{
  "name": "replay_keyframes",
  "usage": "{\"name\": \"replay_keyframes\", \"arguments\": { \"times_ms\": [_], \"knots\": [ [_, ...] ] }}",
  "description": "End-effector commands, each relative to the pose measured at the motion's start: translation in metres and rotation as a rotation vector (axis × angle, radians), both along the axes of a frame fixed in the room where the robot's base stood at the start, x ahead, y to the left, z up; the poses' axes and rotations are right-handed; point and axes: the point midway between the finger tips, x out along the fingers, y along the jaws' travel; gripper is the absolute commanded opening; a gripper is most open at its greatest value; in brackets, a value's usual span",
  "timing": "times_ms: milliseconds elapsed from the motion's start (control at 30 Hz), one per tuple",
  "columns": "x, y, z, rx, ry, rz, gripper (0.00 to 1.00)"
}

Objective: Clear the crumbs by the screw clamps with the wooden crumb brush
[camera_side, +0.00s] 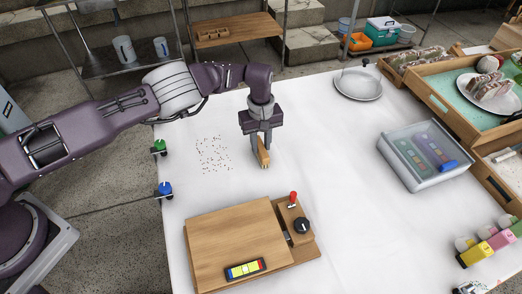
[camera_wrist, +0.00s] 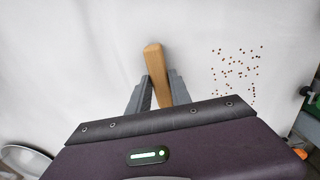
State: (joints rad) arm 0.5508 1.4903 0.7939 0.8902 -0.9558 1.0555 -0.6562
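The wooden crumb brush (camera_side: 263,153) is between the fingers of my gripper (camera_side: 260,146), low over the white table. In the wrist view its light wooden handle (camera_wrist: 154,60) sticks out past my gripper (camera_wrist: 160,88), with a finger against each side. My gripper looks shut on it; the bristles are hidden. The crumbs (camera_side: 213,153) lie scattered left of my gripper, and to the right in the wrist view (camera_wrist: 236,67). A green screw clamp (camera_side: 160,147) and a blue screw clamp (camera_side: 165,189) sit on the left table edge, beyond the crumbs.
A wooden board (camera_side: 225,235) with a red-handled lever and black knob lies in front. A round metal plate (camera_side: 358,84) stands at the back. A clear-lidded box (camera_side: 424,180) and wooden trays (camera_side: 440,103) are at right. Cloth between brush and crumbs is bare.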

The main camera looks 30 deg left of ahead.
Motion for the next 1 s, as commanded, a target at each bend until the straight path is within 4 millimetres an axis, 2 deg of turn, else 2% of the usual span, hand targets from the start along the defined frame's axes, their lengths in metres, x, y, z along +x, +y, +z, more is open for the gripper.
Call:
{"name": "replay_keyframes", "arguments": {
  "times_ms": [33,100,267,700,1000],
  "knots": [
    [0.0,0.0,0.0,0.0,0.0,0.0,0.13],
    [0.0,0.0,0.0,0.0,0.0,0.0,0.0],
    [0.0,0.0,0.004,-0.001,-0.001,0.001,0.0],
    [0.0,0.0,0.047,-0.001,-0.001,0.001,0.0],
    [0.0,0.0,0.051,0.0,0.0,0.001,0.0]
  ]
}}
